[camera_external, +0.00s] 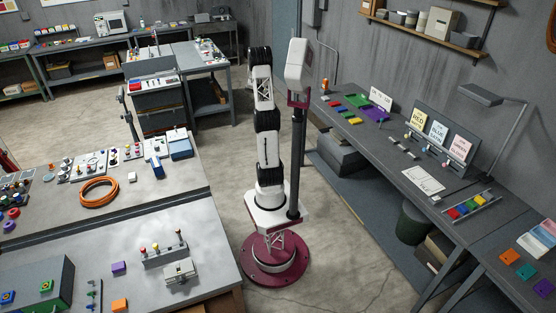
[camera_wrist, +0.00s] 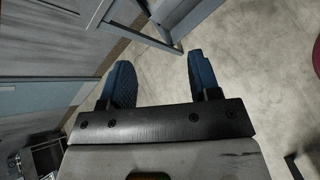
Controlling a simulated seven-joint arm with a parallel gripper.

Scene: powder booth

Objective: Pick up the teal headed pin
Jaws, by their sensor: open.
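No pin shows in the wrist view. In the external view, small round-headed pins stand on the right bench in front of the coloured cards. One of them (camera_external: 428,150) looks bluish, but it is too small to be sure it is the teal headed pin. Other headed pins (camera_external: 155,249) stand in a holder on the front left table, with yellow and red heads showing. My gripper (camera_wrist: 160,78) is open and empty in the wrist view, its two dark fingers wide apart over bare floor. In the external view my arm stands upright between the benches, away from all pins.
The right bench (camera_external: 386,165) carries coloured blocks, a white sheet (camera_external: 423,180), a lamp (camera_external: 481,95) and a block rack (camera_external: 469,208). The left table (camera_external: 140,210) holds an orange cable coil (camera_external: 99,191) and blocks. Shelves (camera_external: 425,37) overhang the right bench. Open floor surrounds my base.

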